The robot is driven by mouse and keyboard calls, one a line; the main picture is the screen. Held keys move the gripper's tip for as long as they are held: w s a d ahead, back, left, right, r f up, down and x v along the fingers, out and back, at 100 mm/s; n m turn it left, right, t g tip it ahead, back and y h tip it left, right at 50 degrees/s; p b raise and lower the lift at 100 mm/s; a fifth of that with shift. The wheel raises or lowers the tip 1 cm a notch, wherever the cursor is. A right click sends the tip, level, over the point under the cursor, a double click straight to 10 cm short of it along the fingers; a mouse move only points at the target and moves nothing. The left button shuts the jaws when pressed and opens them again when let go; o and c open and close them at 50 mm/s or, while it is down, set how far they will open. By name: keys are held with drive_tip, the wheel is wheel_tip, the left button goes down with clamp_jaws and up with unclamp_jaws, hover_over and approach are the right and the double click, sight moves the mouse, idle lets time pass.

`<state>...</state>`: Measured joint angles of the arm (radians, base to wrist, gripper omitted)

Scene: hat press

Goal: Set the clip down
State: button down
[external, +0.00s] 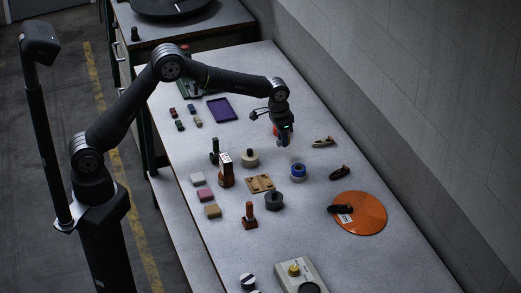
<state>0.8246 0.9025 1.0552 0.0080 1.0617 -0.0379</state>
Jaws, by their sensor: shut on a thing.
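My gripper (285,142) hangs pointing down above the middle of the grey table, to the left of a tan and dark clip-like piece (323,142). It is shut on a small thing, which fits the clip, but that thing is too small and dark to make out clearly. A dark brown clip-like piece (340,172) lies further toward the front. Another black one (340,209) lies on the left edge of an orange disc (362,214), near a small white label.
Below my gripper stand a blue and white roll (298,172), a cream round piece (250,158) and a grey knob-shaped piece (274,201). A purple tray (221,110) lies at the back. A control box (301,278) stands at the front. The table's right side is mostly clear.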

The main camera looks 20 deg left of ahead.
sight(282, 154)
drive_tip(key=shift+w+f, duration=0.4)
drive_tip(key=shift+f, duration=1.9)
drive_tip(key=c, duration=1.3)
unclamp_jaws()
drive_tip(key=shift+f, duration=0.1)
drive_tip(key=shift+o, duration=0.2)
drive_tip(key=r, duration=0.8)
drive_tip(key=s+a+r, duration=0.1)
drive_tip(key=r, duration=0.3)
drive_tip(key=shift+a+r, duration=0.1)
